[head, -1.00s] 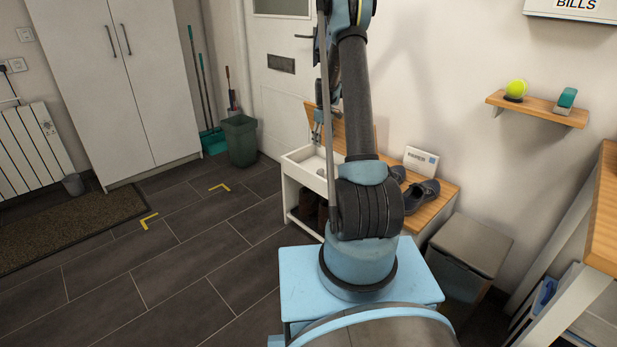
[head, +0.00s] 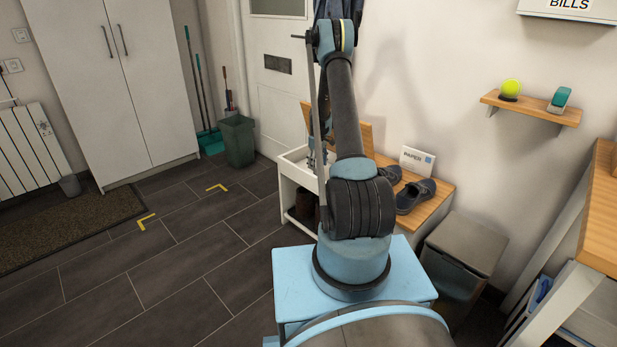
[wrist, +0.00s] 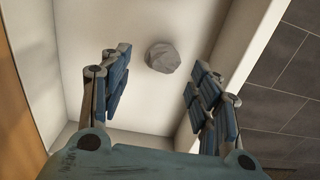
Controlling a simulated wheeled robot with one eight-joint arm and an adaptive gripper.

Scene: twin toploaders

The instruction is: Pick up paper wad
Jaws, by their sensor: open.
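The paper wad (wrist: 163,57) is a grey crumpled ball on the white floor of an open bench compartment. It shows in the wrist view, a little beyond and between my fingertips. My gripper (wrist: 158,80) is open, its blue-padded fingers on either side with nothing between them. The fingers appear to be in or just over the compartment. In the head view the white compartment (head: 288,168) stands at the bench's left end, with its wooden lid raised. My arm hides much of it there, and the wad is not visible in that view.
Dark shoes (head: 414,195) and a card marked PAPER (head: 417,161) are on the bench top beside my arm. A grey bin (head: 463,248) stands right of the bench. The compartment's white wall (wrist: 236,65) is close to the right finger.

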